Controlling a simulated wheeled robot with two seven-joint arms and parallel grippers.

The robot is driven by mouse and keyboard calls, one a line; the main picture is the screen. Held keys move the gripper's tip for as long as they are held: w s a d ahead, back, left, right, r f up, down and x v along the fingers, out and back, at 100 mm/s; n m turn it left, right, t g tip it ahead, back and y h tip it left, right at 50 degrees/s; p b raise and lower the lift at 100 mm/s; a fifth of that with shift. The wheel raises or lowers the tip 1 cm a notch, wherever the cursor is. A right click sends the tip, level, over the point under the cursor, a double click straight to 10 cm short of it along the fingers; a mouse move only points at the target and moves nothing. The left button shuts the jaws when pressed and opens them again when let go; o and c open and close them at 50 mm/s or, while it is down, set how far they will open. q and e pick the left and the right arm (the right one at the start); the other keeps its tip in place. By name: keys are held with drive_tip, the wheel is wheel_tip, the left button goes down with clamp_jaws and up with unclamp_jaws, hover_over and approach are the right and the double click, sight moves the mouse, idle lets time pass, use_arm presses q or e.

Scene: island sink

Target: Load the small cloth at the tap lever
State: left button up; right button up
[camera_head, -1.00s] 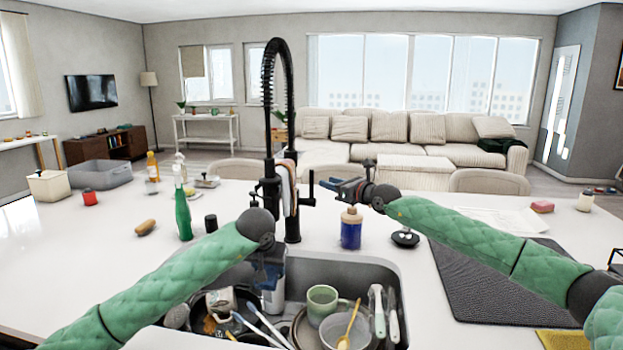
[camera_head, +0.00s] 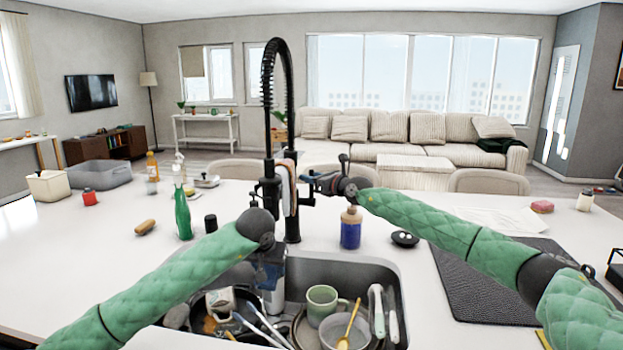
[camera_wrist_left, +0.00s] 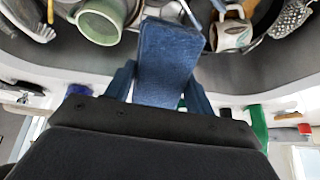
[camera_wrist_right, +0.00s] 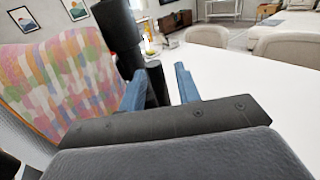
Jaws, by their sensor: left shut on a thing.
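My left gripper (camera_wrist_left: 163,80) is shut on a flat dark blue piece of fabric-like material (camera_wrist_left: 165,52), which I take as the small cloth.
A multicoloured cloth (camera_wrist_right: 65,80) hangs on the tap, close left of my right gripper. The sink (camera_head: 385,270) holds a green mug (camera_head: 321,300), pans and utensils. A blue bottle (camera_head: 351,230) stands below my right forearm. A green bottle (camera_head: 183,214) stands left of the tap.

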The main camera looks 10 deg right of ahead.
clamp_jaws()
drive_tip(key=shift+s+a+f+n, duration=0.15)
drive_tip(key=shift+s+n, duration=0.15)
drive_tip(key=shift+s+a+n+t+y, duration=0.1)
drive_tip(key=shift+s+n+t+y, duration=0.2)
drive_tip(key=shift+s+n+y, duration=0.2)
unclamp_jaws()
